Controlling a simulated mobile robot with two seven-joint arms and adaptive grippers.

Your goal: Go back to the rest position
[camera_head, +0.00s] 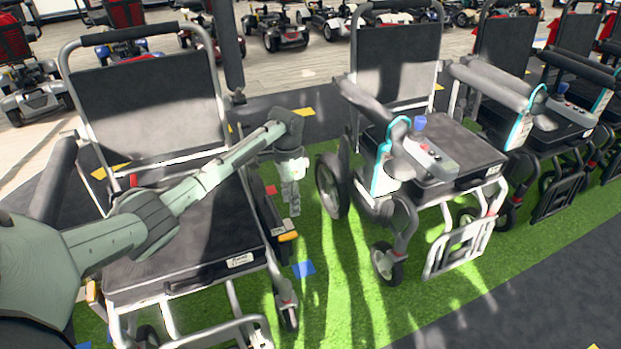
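My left arm comes in from the left and reaches across the seat of the near-left wheelchair (185,245). My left gripper (291,198) hangs down past that chair's right side, above the green floor strip. Its fingers look close together, but it is too small and blurred to tell whether they are open or shut. I see nothing hanging from it. To its right stands another wheelchair (400,60), with a grey joystick box (432,158) on its armrest; the gripper appears apart from it. My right gripper is not in view.
More black wheelchairs (505,45) stand in a row to the right. Several mobility scooters (275,28) are parked at the back on a pale floor. A strip of green turf (335,300) with a blue marker (303,269) lies between the two nearest chairs. Dark floor is free at the lower right.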

